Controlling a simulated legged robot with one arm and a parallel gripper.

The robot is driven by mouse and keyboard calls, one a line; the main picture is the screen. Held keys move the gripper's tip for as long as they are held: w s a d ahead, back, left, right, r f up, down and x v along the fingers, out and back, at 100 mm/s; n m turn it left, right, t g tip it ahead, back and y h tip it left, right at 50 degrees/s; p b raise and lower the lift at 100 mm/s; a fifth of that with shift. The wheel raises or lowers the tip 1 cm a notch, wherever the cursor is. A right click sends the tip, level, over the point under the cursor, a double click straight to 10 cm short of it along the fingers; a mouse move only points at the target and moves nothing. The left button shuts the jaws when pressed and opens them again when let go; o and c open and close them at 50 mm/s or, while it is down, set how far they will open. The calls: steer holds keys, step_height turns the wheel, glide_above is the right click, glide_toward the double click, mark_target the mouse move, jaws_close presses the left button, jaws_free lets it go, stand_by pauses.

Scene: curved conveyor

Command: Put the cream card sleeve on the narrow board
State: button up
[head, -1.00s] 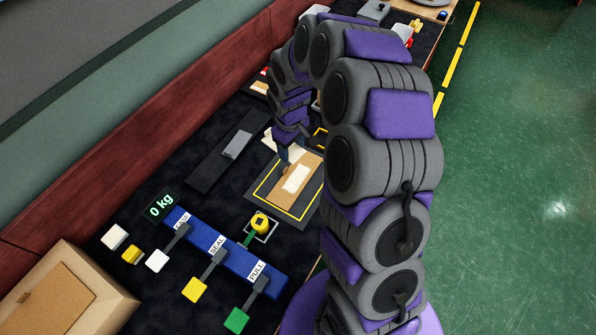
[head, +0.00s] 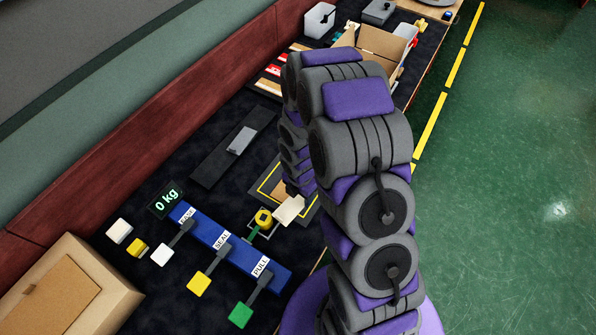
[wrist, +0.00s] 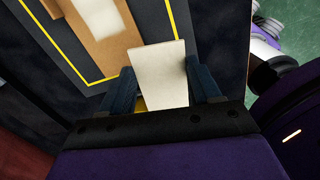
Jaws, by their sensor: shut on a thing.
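My gripper (wrist: 158,72) is shut on the cream card sleeve (wrist: 160,88), a pale flat piece sticking out between the two blue fingers. In the head view the sleeve (head: 288,211) shows just below my arm, right of the yellow round piece; the fingers are hidden there. A long dark narrow board (head: 211,168) lies left of my arm with a grey block (head: 241,140) on it. A brown board (wrist: 108,48) with a pale piece (wrist: 102,16) on it lies inside a yellow outline, ahead of the fingers. I cannot tell for sure which is the task's narrow board.
A blue panel (head: 211,235) with labelled levers and a yellow round piece (head: 263,217) are near the sleeve. A cardboard box (head: 65,295) stands at lower left. A red wall (head: 120,140) borders the left.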

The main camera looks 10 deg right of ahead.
steer(key=shift+s+d+f+n, duration=0.35)
steer(key=shift+s+f+n, duration=0.1)
steer(key=shift+n, duration=0.15)
steer(key=shift+w+d, duration=0.1)
steer(key=shift+d, duration=0.05)
steer(key=w+d+b, duration=0.1)
steer(key=w, duration=0.3)
steer(key=w+d+f, duration=0.1)
steer(key=w, duration=0.3)
steer(key=w+d+b, duration=0.1)
steer(key=w+d, duration=0.1)
steer(key=w, duration=0.3)
steer(key=shift+d+f+b, duration=0.1)
steer(key=shift+f+b, duration=0.15)
steer(key=shift+b, duration=0.1)
steer(key=shift+w+d, duration=0.35)
steer(key=shift+w, duration=0.5)
step_height(320, 180, down, 4)
steer(key=shift+r+b, duration=0.15)
steer(key=shift+b, duration=0.6)
steer(key=shift+r, duration=0.1)
steer(key=o, duration=1)
